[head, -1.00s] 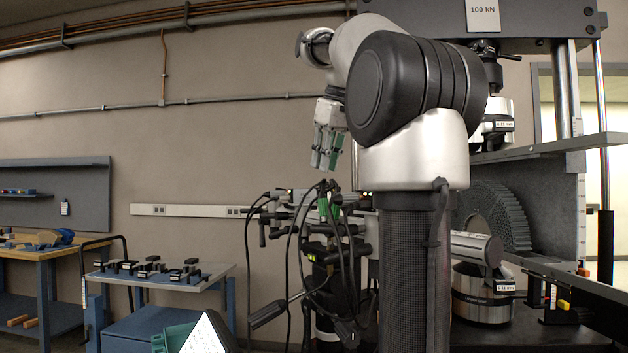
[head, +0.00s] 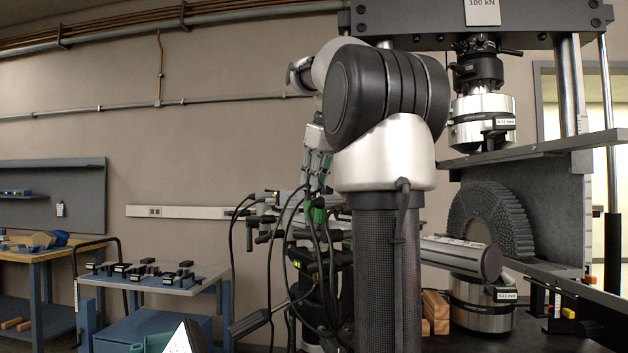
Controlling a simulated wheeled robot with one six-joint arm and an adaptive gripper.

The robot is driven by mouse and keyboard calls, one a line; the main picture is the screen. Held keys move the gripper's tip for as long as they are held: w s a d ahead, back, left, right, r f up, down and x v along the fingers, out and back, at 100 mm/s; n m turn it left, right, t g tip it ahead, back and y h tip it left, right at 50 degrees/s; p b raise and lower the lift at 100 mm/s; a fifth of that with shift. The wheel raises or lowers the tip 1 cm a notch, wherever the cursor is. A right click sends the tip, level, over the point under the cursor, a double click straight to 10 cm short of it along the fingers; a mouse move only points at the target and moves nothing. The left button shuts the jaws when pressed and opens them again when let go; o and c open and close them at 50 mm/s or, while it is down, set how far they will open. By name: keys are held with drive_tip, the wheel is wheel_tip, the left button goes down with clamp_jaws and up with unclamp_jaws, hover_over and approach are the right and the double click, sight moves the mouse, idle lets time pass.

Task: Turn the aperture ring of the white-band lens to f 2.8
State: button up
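My gripper (head: 317,180) hangs fingers-down left of my arm's large dark joint, in front of the wall and just above a camera rig. It is partly hidden by my arm. Its two green-padded fingers look slightly apart, with nothing seen between them. The rig (head: 265,218) has several dark tubes with light parts, green connectors and looping black cables. I cannot tell which tube is the white-band lens. Its aperture ring and f marks are too small or hidden to read.
A testing machine with an upper grip (head: 482,122) and lower grip (head: 482,303) stands right. A cart (head: 200,284) with small dark parts and a workbench (head: 42,254) are left.

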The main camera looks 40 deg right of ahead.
clamp_jaws()
drive_tip(key=shift+w, duration=0.1)
drive_tip(key=shift+w+d+g+y, duration=0.15)
drive_tip(key=shift+w+g+y, duration=0.2)
drive_tip(key=shift+g, duration=0.45)
drive_tip(key=shift+w+d+r+g+y, duration=0.15)
drive_tip(key=shift+w+g+y, duration=0.1)
drive_tip(key=shift+g, duration=0.35)
drive_tip(key=shift+s, duration=0.1)
